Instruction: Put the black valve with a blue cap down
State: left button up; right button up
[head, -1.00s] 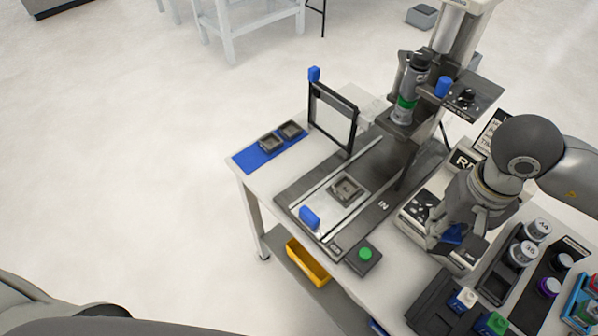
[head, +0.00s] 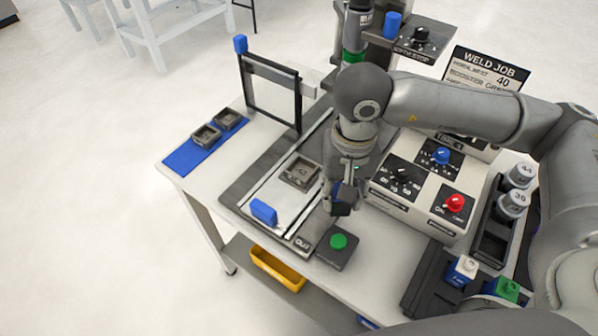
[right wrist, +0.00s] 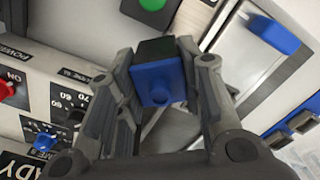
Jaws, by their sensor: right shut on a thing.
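The black valve with a blue cap (right wrist: 157,85) is between the fingers of my right gripper in the right wrist view, its blue face toward the camera. My right gripper (head: 342,205) is shut on it. In the head view the gripper points down beside the right rail of the sliding fixture, behind the green button box. The valve is mostly hidden there, and I cannot tell whether it touches the surface below. My left gripper is not in view.
The fixture plate (head: 283,203) carries a grey square part (head: 301,172) and a blue handle (head: 263,211). A green button box (head: 336,257) stands in front. The control box (head: 425,210) with knobs is close on the right. A blue mat (head: 183,160) lies left; racks (head: 430,283) stand right.

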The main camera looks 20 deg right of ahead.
jog(key=m, duration=0.1)
jog(key=a+m, duration=0.1)
jog(key=m, duration=0.1)
jog(key=shift+w+a+r, duration=0.15)
jog(key=a+r+m+p, duration=0.1)
jog(key=a+r+m, duration=0.25)
jog(key=m, duration=0.75)
jog(key=a+r+m+p, duration=0.1)
jog(key=a+r+m, duration=0.3)
jog(key=m, duration=0.7)
jog(key=shift+m, duration=0.3)
jog(key=w+d+f+p, duration=0.1)
jog(key=w+f+p, duration=0.1)
jog(key=w, duration=0.2)
jog(key=w+d+f+p, duration=0.1)
jog(key=w+d+f, duration=0.1)
jog(key=w+f, duration=0.1)
jog(key=w+d+f+p, duration=0.2)
jog(key=w+f, duration=0.1)
jog(key=w, duration=0.3)
jog(key=shift+d+f+p, duration=0.1)
jog(key=shift+d+p, duration=0.1)
jog(key=shift+p, duration=0.1)
notch_tip(320, 180, down, 3)
jog(key=shift+w+f+p, duration=0.1)
jog(key=shift+w+p, duration=0.05)
jog(key=shift+p, duration=0.3)
jog(key=shift+f, duration=0.25)
jog(key=o, duration=1.1)
jog(key=shift+c, duration=0.2)
